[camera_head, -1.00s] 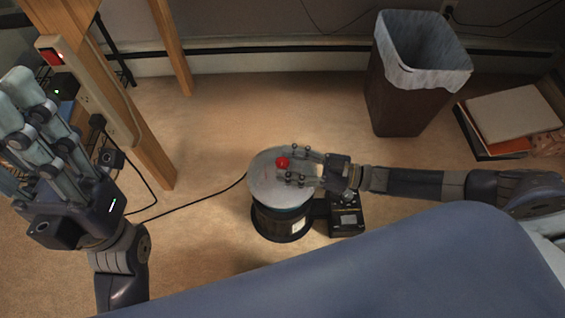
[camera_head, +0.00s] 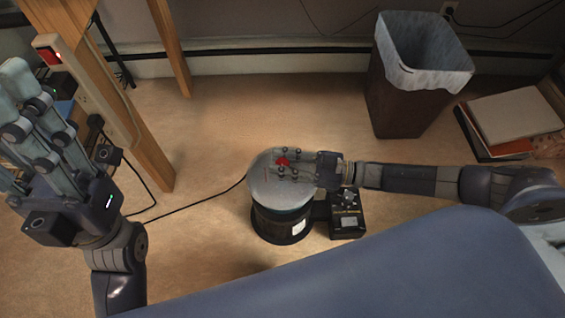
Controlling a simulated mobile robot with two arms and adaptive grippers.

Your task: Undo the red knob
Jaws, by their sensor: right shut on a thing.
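A red knob (camera_head: 282,162) sits on the pale round top of a dark cylindrical device (camera_head: 262,190) on the floor. My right gripper (camera_head: 284,164) reaches in from the right and is shut on the knob, its fingers on either side, hiding part of it. My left gripper (camera_head: 20,115) is raised at the far left, well away from the device. Its fingers are apart, with nothing seen between them.
A black control box (camera_head: 347,222) with a dial stands against the device's right side. A black cable (camera_head: 200,202) runs left. A lined waste bin (camera_head: 405,100) and stacked books (camera_head: 510,120) are at the upper right. A wooden table leg (camera_head: 150,150) stands left.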

